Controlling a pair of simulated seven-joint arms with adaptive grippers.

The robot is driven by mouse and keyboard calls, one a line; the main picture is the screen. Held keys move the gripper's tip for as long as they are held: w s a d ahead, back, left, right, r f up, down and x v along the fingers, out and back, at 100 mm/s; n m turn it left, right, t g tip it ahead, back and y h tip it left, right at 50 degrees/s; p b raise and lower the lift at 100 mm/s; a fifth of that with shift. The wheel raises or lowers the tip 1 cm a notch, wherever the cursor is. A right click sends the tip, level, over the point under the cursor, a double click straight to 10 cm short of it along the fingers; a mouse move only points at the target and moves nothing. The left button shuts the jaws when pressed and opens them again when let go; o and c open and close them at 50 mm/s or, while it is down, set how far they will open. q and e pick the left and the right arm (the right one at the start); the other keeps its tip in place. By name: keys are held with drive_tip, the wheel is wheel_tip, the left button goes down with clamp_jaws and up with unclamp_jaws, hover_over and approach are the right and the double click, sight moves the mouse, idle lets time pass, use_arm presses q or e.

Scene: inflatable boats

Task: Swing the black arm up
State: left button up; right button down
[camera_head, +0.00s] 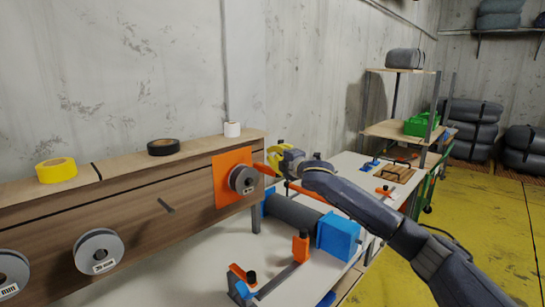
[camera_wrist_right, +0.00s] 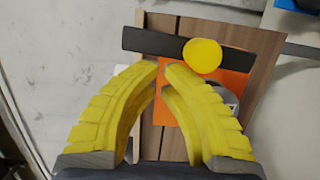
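The black arm (camera_wrist_right: 160,42) is a dark flat bar in the right wrist view, lying across the picture in front of an orange plate (camera_wrist_right: 232,62). A round yellow knob (camera_wrist_right: 202,56) sits on it. My right gripper (camera_wrist_right: 162,64) has its yellow fingertips drawn almost together, with nothing seen between them. The tips are close to the bar's lower edge; I cannot tell whether they touch it. My left gripper is not in view.
Below my right arm, a blue and grey roller assembly (camera_head: 338,236) and orange clamps (camera_head: 300,246) occupy the white table (camera_head: 205,270).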

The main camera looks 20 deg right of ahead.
idle(0.6)
drive_tip(key=s, duration=1.1)
drive_tip(key=shift+s+a+r, duration=0.3)
